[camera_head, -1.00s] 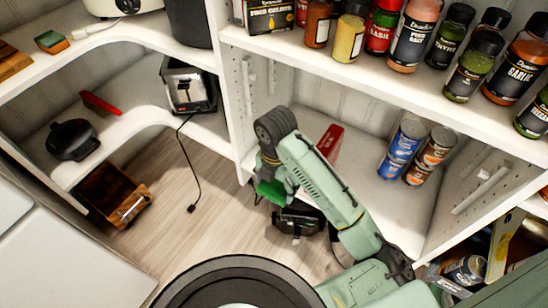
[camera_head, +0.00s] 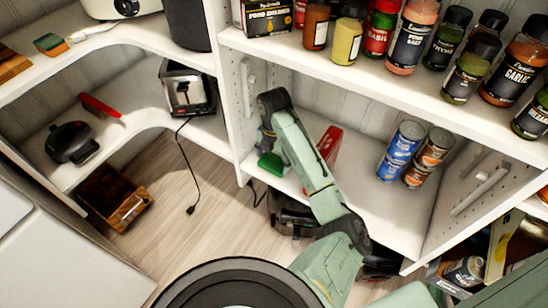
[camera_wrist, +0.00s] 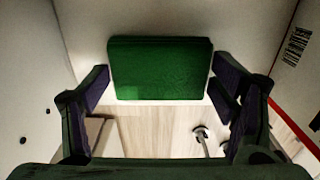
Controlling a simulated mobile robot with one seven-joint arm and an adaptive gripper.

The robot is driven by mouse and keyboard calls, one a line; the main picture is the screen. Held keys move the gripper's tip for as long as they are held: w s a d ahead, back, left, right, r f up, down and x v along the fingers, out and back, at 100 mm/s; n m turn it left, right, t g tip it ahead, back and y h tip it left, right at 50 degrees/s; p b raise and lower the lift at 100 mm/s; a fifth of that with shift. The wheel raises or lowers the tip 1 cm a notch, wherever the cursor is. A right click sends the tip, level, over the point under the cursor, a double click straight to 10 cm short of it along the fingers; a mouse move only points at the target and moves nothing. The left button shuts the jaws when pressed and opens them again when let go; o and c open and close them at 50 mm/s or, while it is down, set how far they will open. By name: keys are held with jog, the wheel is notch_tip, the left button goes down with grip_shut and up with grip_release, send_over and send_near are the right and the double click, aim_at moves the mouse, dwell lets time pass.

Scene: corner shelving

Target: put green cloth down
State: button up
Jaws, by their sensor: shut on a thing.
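The green cloth (camera_wrist: 160,68) is a folded, flat rectangular block in the wrist view. My gripper (camera_wrist: 158,78) is shut on it, with one finger at its left end and one at its right end. The cloth also shows in the head view (camera_head: 271,164), below my wrist at the left front part of the middle shelf (camera_head: 365,205) on the right. I cannot tell whether it touches the shelf. My fingers are mostly hidden in the head view.
A red box (camera_head: 330,146) lies on the same shelf right of my arm, with several cans (camera_head: 402,146) further right. A white upright panel (camera_head: 228,80) stands close left of my gripper. Spice bottles (camera_head: 412,35) line the shelf above. Bare shelf lies between box and cans.

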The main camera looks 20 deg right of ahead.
aim_at(274, 161)
jog(key=shift+f, duration=0.1)
jog(key=shift+f, duration=0.1)
jog(key=o, duration=1)
jog(key=shift+o, duration=0.2)
notch_tip(274, 161, up, 12)
jog(key=p, duration=0.1)
jog(key=shift+r, duration=0.25)
